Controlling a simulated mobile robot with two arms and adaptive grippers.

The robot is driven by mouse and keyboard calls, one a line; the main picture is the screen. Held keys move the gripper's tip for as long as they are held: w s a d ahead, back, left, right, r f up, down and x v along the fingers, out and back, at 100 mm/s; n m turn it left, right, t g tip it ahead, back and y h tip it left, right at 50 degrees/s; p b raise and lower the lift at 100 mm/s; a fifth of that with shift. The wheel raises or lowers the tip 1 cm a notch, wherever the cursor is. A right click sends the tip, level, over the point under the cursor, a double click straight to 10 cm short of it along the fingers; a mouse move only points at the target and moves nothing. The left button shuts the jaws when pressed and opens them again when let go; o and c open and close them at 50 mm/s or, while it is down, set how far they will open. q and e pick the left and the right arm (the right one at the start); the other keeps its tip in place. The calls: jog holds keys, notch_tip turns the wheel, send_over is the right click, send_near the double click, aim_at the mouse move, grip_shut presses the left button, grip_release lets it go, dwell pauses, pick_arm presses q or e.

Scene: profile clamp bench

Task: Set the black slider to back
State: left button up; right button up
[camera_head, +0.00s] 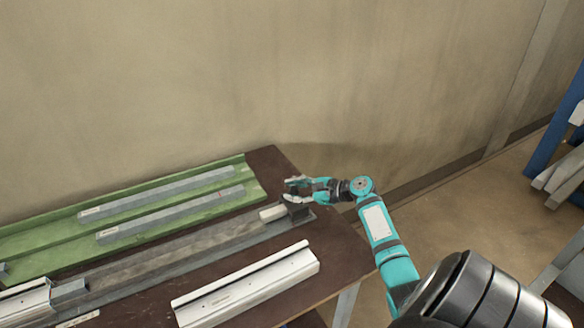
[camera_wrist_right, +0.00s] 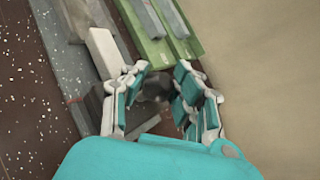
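The black slider (camera_head: 299,213) sits at the right end of the long grey rail (camera_head: 185,250), beside a pale block (camera_head: 272,212). In the right wrist view a dark knob (camera_wrist_right: 154,88) shows between the fingers, with a dark block (camera_wrist_right: 96,104) to its left; the fingers hide part of both. My right gripper (camera_head: 292,187) is just above and behind the slider in the head view. Its fingers (camera_wrist_right: 162,92) are apart on either side of the knob, with a gap visible; contact cannot be told. My left gripper is out of view.
A green tray (camera_head: 150,228) with two grey bars (camera_head: 160,192) lies behind the rail. A white profile (camera_head: 248,285) lies in front. The brown table (camera_head: 335,245) ends just right of the slider. A plain wall stands behind; a blue rack (camera_head: 552,130) is far right.

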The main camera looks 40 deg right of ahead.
jog(key=o, duration=0.5)
jog(key=shift+s+d, duration=0.15)
jog(key=shift+d, duration=0.15)
jog(key=shift+a, duration=0.1)
jog(key=v, duration=1.2)
jog(key=shift+r, duration=0.1)
